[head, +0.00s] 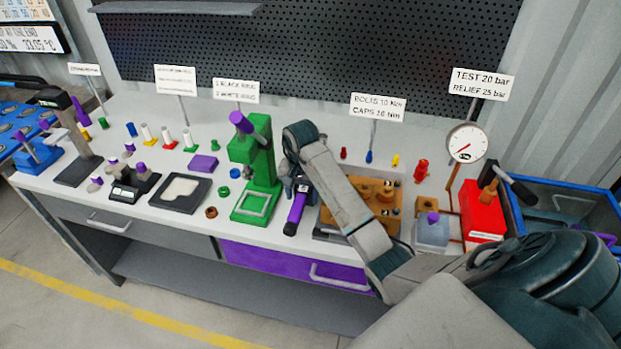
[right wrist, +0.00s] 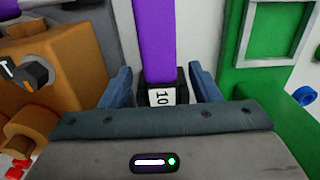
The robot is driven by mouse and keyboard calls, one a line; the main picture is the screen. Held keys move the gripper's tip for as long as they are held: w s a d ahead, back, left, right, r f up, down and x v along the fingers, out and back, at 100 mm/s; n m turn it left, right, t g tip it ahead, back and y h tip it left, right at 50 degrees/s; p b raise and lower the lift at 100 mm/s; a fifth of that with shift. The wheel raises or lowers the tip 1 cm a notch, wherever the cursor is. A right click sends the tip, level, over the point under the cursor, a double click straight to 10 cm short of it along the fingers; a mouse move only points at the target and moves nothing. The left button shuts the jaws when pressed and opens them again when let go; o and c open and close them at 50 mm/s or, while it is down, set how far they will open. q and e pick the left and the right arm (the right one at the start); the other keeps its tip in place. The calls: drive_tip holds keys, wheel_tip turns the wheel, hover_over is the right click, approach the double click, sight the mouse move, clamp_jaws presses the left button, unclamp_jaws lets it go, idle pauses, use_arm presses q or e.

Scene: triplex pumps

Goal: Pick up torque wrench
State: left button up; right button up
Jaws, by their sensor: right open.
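The torque wrench (head: 296,208) has a purple handle and a black end, and it lies on the bench between the green press and the brown pump block. In the right wrist view the wrench (right wrist: 158,42) runs down the middle, and its black part with a white "10" label sits between my fingers. My right gripper (head: 300,184) is over the far part of the wrench. It also shows in the right wrist view (right wrist: 163,88), open, with one blue finger on each side of the wrench and visible gaps. The wrench's far end is hidden by my gripper and arm.
The green press (head: 264,150) stands close on the left. The brown pump block (head: 375,192) is close on the right, partly behind my right arm. A pressure gauge (head: 466,143) and red box (head: 482,216) stand farther right. The white bench front near the wrench handle is clear.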

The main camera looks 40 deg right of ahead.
wheel_tip(320, 180, down, 3)
drive_tip(key=shift+w+r, duration=0.1)
drive_tip(key=shift+w, duration=0.05)
drive_tip(key=shift+r, duration=0.1)
drive_tip(key=shift+c, duration=0.3)
clamp_jaws()
drive_tip(key=shift+r, duration=0.1)
